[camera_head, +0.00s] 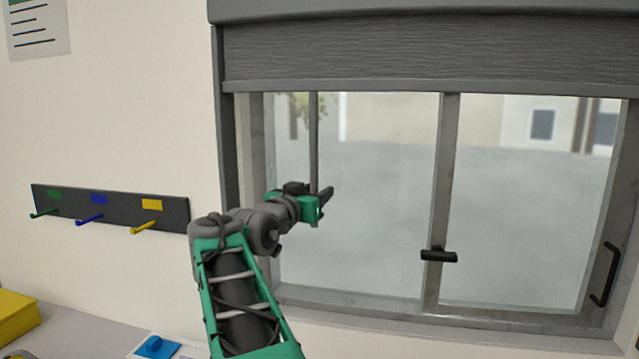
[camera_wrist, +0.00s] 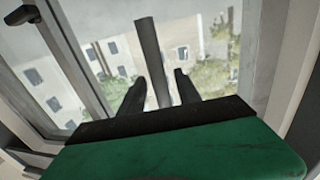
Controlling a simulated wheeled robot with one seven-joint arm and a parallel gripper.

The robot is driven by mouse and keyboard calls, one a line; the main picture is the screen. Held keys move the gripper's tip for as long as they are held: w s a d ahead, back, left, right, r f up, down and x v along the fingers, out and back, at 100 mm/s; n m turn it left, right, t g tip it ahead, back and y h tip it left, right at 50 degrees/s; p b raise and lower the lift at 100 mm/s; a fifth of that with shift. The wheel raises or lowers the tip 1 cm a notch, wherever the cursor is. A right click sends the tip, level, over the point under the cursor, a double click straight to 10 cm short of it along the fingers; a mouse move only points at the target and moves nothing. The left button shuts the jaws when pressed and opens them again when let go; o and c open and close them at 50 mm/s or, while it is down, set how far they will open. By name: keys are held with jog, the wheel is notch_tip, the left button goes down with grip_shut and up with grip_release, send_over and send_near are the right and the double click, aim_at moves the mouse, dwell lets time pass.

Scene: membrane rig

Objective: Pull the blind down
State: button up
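The grey blind (camera_head: 430,55) hangs across the top of the window, with most of the glass below it uncovered. A thin grey rod (camera_head: 313,140) hangs straight down from the blind's lower edge on the left. My gripper (camera_head: 325,194) is at the rod's lower end. In the wrist view, the rod (camera_wrist: 150,50) comes down between the two dark fingers of my gripper (camera_wrist: 160,85). Small gaps show on both sides of the rod, so the fingers look open around it. The rod's lowest end is partly hidden by the gripper.
The window frame (camera_head: 436,200) has a dark latch (camera_head: 438,255) and a dark handle (camera_head: 610,275) at right. A hook rail (camera_head: 110,207) is on the wall at left. A yellow box (camera_head: 15,315) and a blue object (camera_head: 156,346) are at lower left.

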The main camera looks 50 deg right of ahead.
jog(key=x, duration=0.2)
jog(key=shift+w+d+p, duration=0.1)
jog(key=shift+d+p, duration=0.15)
jog(key=shift+p, duration=0.05)
grip_shut()
dwell(1.2)
